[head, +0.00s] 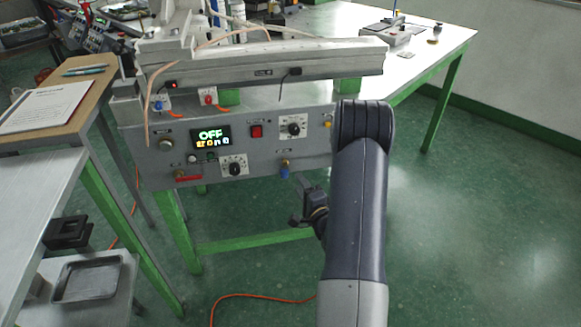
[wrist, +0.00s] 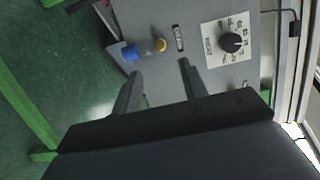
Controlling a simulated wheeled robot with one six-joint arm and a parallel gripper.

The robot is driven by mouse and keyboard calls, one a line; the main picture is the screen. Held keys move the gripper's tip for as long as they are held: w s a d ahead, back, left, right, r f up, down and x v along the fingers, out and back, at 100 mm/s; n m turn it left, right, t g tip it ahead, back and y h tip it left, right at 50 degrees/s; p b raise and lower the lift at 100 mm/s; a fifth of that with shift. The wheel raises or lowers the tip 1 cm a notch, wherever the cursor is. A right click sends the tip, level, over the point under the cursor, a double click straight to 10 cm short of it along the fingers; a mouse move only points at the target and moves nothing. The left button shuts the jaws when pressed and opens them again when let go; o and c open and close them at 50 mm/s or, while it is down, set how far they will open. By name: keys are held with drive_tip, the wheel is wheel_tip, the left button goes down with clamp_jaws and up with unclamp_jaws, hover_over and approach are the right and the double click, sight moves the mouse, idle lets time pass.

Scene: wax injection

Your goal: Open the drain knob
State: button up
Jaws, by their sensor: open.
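A blue knob on a brass fitting (head: 284,171) sits low on the front of the grey control panel (head: 265,165), right of centre. It is probably the drain knob, though I cannot read a label naming it. In the wrist view the blue knob (wrist: 133,53) lies beyond the left fingertip, with its brass part toward the gap between the fingers. My gripper (wrist: 160,66) is open and empty, its fingers apart in front of the panel. In the head view my gripper (head: 306,190) is just right of and below the blue knob, partly hidden by my arm.
A black dial (wrist: 231,42) is right of the knob in the wrist view. The panel also carries a lit display reading OFF (head: 210,137), a red switch (head: 257,131), a lower dial (head: 234,168) and a red handle (head: 188,178). Green table legs (head: 180,230) stand below.

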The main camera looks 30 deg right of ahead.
sight(286, 164)
drive_tip(key=w, duration=0.9)
drive_tip(key=shift+w+d, duration=0.15)
clamp_jaws()
